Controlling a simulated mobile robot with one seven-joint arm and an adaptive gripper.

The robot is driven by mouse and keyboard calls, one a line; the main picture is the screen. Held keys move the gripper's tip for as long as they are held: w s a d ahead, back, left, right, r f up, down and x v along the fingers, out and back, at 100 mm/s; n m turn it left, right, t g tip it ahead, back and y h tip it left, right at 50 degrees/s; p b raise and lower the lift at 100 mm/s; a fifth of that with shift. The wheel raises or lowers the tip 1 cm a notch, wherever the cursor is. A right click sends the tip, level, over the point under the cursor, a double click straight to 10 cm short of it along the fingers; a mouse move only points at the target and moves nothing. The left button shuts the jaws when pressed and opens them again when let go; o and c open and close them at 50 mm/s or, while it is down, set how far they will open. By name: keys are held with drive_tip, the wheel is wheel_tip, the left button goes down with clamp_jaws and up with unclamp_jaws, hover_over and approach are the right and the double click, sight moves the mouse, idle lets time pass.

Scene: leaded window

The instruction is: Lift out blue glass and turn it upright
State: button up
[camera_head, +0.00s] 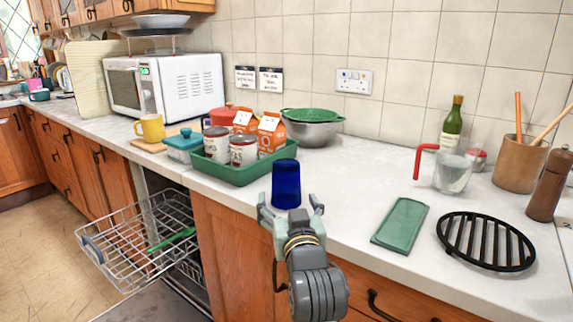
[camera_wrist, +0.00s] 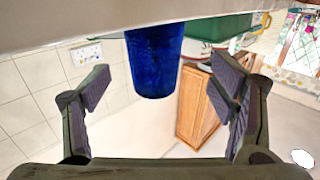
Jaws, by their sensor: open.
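The blue glass (camera_head: 286,180) stands on the pale counter near its front edge, narrower end up, so it appears mouth-down. My gripper (camera_head: 290,205) is open at the near side of the glass, one finger to each side. The wrist view looks inverted: the counter is at the top and the blue glass (camera_wrist: 155,60) extends down from it. The glass sits between the spread fingers, with gaps on both sides. Its lower front is partly hidden by my gripper in the head view.
A green tray (camera_head: 238,176) with cans and cartons is close behind left. The dish rack (camera_head: 130,240) of an open dishwasher juts out at the left. A green slab (camera_head: 401,225) and black trivet (camera_head: 486,241) lie right. Counter between glass and slab is clear.

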sight(289, 192)
drive_tip(key=w, duration=0.2)
drive_tip(key=shift+w+a, duration=0.2)
drive_tip(key=shift+w, duration=0.2)
drive_tip(key=w+p, duration=0.1)
drive_tip(key=w, duration=0.3)
drive_tip(key=shift+w+r, duration=0.1)
drive_tip(key=shift+w, duration=0.5)
drive_tip(key=shift+c, duration=0.6)
drive_tip(key=c, duration=1.3)
drive_tip(key=shift+c, duration=0.9)
drive_tip(key=shift+r, duration=0.1)
